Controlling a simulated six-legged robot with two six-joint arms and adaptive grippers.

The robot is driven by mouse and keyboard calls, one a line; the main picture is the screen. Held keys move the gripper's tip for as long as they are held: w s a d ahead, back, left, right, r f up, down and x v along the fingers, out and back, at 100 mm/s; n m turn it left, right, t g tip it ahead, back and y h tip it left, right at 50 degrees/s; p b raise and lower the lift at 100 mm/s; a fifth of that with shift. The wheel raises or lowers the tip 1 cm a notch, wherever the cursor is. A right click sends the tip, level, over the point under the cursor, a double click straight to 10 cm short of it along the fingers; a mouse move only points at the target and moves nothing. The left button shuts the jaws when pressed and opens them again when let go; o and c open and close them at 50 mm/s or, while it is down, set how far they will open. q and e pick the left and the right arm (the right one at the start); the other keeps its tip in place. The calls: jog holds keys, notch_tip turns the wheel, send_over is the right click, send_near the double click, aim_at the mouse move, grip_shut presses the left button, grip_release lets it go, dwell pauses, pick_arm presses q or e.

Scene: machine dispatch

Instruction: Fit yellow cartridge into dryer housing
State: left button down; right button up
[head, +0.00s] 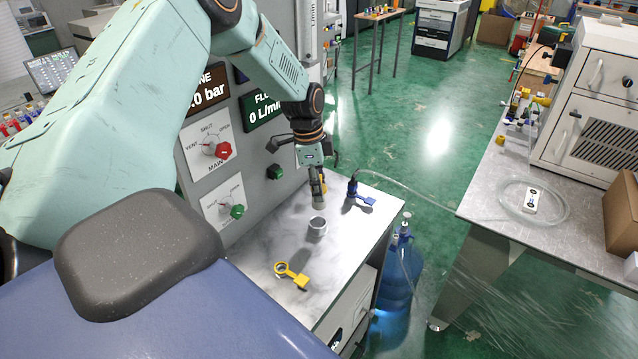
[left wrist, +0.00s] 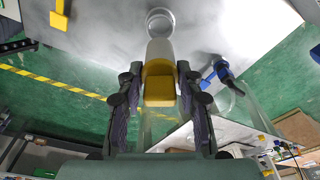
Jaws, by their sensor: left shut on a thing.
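My left gripper (head: 318,172) points down over the bench and is shut on the yellow cartridge (left wrist: 158,88). In the left wrist view the cartridge has a yellow end between the fingers and a pale grey cylindrical body pointing away from me. In the head view its grey body (head: 318,200) hangs below the gripper. The dryer housing appears to be the short, open-topped metal cup (head: 317,228) on the bench; it also shows in the left wrist view (left wrist: 160,21). The cartridge's lower end is just above the cup, with a small gap in the head view. My right gripper is out of view.
A yellow ring-ended piece (head: 292,274) lies on the bench (head: 262,240) in front of the cup. A blue piece (head: 361,198) with a dark upright part stands behind it. A gauge panel (head: 240,170) borders the bench at left. A blue bottle (head: 397,275) stands beside it.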

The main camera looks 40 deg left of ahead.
pick_arm(q)
jog(key=shift+s+d+r, duration=0.1)
jog(key=shift+s, duration=0.15)
jog(key=shift+a+f+b, duration=0.3)
jog(key=shift+a+f, duration=0.1)
jog(key=shift+f, duration=0.15)
jog(key=shift+w+f+b, duration=0.25)
jog(key=shift+f+b, duration=0.3)
jog(key=shift+f, duration=0.25)
jog(key=shift+s+d+f+b, duration=0.1)
jog(key=shift+d+f+b, duration=0.2)
jog(key=shift+f+b, duration=0.55)
jog(key=shift+s+a+f, duration=0.1)
jog(key=shift+a+f, duration=0.05)
jog(key=shift+f, duration=0.15)
jog(key=shift+a+f, duration=0.15)
jog(key=shift+a, duration=0.05)
jog(key=shift+w, duration=0.2)
jog(key=shift+d, duration=0.15)
